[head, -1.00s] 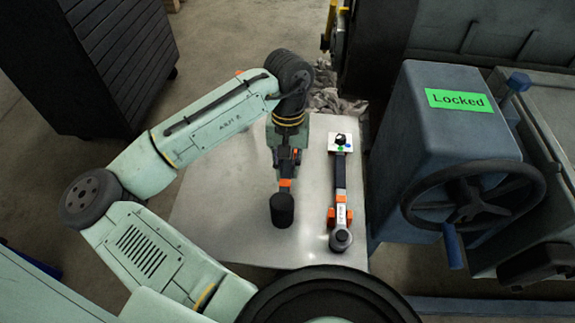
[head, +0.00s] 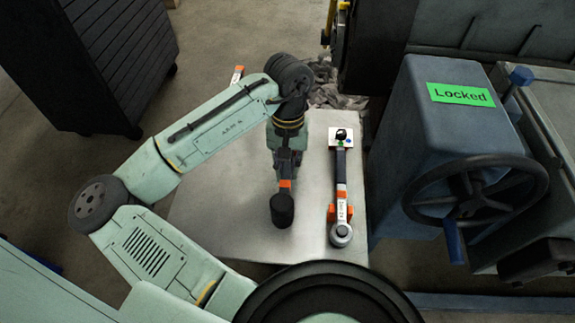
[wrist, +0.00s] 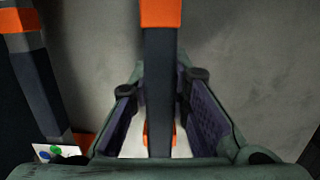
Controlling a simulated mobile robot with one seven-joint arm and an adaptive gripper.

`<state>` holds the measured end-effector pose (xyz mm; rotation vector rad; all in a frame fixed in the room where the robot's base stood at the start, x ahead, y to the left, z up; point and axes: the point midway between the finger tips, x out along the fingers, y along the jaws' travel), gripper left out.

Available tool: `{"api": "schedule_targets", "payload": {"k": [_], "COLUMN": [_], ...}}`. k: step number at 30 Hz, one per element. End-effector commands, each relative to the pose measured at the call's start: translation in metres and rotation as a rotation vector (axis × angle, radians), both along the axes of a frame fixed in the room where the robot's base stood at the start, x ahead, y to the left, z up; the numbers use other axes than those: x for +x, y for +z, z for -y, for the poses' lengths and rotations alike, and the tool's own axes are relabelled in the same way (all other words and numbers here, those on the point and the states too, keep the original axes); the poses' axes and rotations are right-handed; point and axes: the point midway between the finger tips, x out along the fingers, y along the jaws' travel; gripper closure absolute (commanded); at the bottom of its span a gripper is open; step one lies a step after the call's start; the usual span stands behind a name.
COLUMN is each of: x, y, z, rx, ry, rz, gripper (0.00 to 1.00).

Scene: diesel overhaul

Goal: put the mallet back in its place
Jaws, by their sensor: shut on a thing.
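The mallet (head: 282,209) has a black cylindrical head and a dark handle with an orange band. My gripper (head: 286,163) is shut on its handle, over the grey metal table (head: 221,210). In the wrist view the dark handle (wrist: 160,72) runs between the two fingers of my gripper (wrist: 160,102), with the orange band beyond them. Small orange parts show below the handle between the fingers. I cannot tell whether the mallet touches the table.
A dark-handled tool with a round grey head (head: 341,233) lies in orange holders to the right, with a white card (head: 341,137) at its far end. A blue machine with a handwheel (head: 474,196) stands right of the table. A dark cabinet (head: 92,60) stands at upper left.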

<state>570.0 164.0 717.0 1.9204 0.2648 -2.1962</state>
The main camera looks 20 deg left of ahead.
Motion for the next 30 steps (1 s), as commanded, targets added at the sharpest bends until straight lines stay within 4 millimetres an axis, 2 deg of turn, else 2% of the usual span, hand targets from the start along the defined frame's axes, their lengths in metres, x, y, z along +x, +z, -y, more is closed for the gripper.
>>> {"api": "schedule_targets", "payload": {"k": [8, 25, 26, 30], "x": [0.000, 0.000, 0.000, 0.000], "y": [-0.002, -0.023, -0.023, -0.022], "z": [0.000, 0.000, 0.000, 0.000], "rx": [0.000, 0.000, 0.000, 0.000], "ry": [0.000, 0.000, 0.000, 0.000], "rz": [0.000, 0.000, 0.000, 0.000], "gripper": [1.00, 1.00, 0.83, 0.73]}}
